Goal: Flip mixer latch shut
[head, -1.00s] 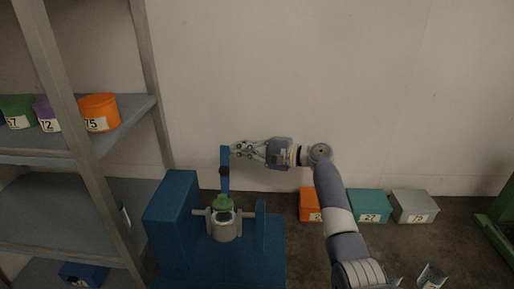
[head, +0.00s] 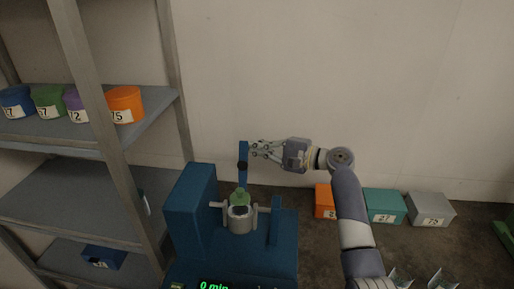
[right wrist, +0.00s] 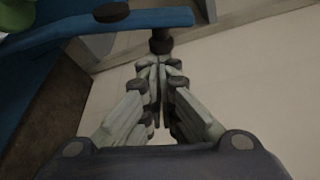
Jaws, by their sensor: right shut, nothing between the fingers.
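The blue mixer (head: 190,215) stands on the floor in the head view, with a grey cup (head: 240,222) with a green top (head: 239,197) held in its middle. The blue latch bar (head: 243,160) stands upright behind the cup, with a dark knob on it. In the right wrist view the latch bar (right wrist: 150,18) crosses the top, with a dark knob (right wrist: 161,42) under it. My right gripper (head: 254,149) is shut and empty, its fingertips at the bar's right side by the knob. Whether they touch is unclear. My left gripper is not in view.
A grey shelf (head: 60,185) with several labelled tubs stands on the left, close to the mixer. Orange, teal (head: 384,205) and grey (head: 431,209) boxes lie along the wall at right. A green digital readout (head: 214,286) shows at the mixer's front.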

